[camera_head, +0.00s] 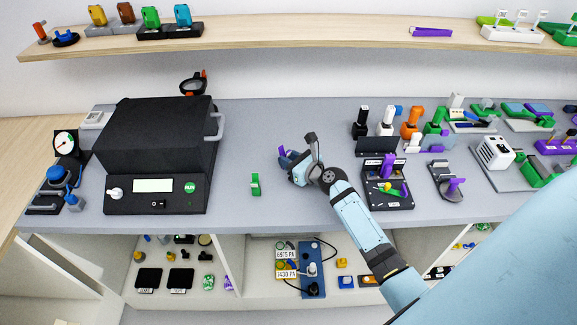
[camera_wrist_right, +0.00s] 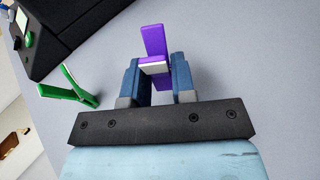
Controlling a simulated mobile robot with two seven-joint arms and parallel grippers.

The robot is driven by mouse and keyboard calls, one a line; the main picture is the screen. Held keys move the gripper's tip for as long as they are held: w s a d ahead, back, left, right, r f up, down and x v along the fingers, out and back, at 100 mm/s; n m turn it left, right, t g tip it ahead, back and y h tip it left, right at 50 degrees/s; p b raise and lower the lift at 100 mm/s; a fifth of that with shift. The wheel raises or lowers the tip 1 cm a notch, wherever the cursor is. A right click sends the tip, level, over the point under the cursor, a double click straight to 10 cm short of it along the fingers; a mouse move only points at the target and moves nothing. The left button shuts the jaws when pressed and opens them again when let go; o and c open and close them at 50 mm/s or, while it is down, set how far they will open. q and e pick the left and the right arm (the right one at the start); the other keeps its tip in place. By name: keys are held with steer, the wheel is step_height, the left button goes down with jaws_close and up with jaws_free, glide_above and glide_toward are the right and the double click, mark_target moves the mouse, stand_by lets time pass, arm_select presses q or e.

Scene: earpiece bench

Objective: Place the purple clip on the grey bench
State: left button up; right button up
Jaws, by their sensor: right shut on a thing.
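The purple clip (camera_wrist_right: 153,42) is between the two fingers of my right gripper (camera_wrist_right: 160,80) in the right wrist view. It has a white or pale band across it. In the head view the right gripper (camera_head: 289,160) is over the middle of the grey bench (camera_head: 300,205), with a small purple bit of the clip (camera_head: 282,151) showing at its tip. I cannot tell whether the clip touches the bench. The left gripper does not show.
A green clip (camera_head: 256,185) stands on the bench left of the right gripper. A large black machine (camera_head: 160,135) fills the left side. Black holders (camera_head: 387,190), coloured parts and a white box (camera_head: 494,153) crowd the right.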

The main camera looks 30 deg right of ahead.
steer(key=shift+f, duration=1.15)
steer(key=shift+f, duration=0.1)
steer(key=o, duration=0.9)
steer(key=v, duration=1.2)
steer(key=shift+r+b, duration=0.2)
steer(key=shift+b, duration=0.2)
